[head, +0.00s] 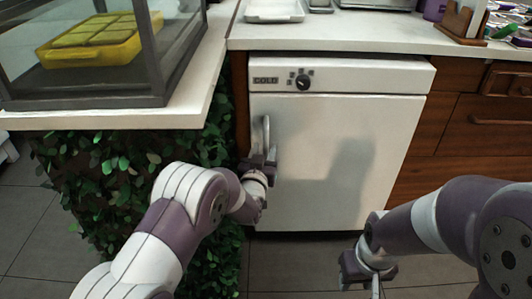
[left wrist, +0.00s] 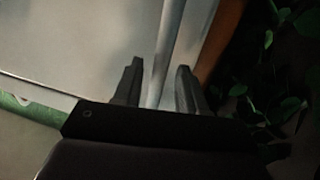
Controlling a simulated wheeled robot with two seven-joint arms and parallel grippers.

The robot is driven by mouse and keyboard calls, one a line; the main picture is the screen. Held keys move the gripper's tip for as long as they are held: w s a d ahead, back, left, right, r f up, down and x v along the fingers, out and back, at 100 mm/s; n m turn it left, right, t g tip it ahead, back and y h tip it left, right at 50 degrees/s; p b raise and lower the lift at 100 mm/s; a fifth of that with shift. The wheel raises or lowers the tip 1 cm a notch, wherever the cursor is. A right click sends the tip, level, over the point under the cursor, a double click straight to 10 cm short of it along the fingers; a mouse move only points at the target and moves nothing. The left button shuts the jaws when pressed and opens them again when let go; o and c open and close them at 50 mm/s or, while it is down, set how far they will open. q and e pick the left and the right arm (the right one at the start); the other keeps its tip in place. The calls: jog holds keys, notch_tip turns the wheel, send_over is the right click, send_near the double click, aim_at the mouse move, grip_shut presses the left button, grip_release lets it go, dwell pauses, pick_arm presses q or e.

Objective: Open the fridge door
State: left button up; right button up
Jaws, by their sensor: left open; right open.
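The white fridge (head: 340,150) stands under the counter, and its door looks closed. Its upright handle (head: 266,132) is at the left edge of the door. My left gripper (head: 262,160) is at the lower part of the handle. In the left wrist view, the open fingers of my left gripper (left wrist: 158,88) stand on either side of the handle bar (left wrist: 167,45), with gaps showing. My right gripper (head: 366,270) is low in front of the fridge's right side, apart from the door; its fingertips are hard to make out.
A leafy hedge (head: 110,165) under the left counter is close to my left arm. A glass case with a yellow tray (head: 90,38) stands above it. A dial (head: 303,83) sits on the fridge's top panel. Wooden drawers (head: 490,120) are to the right. Some tiled floor (head: 300,260) is clear.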

pick_arm(q)
jog(key=shift+w+d+b, duration=0.2)
jog(key=shift+w+b, duration=0.1)
jog(key=shift+w, duration=1.05)
grip_shut()
jog(key=shift+s, duration=0.15)
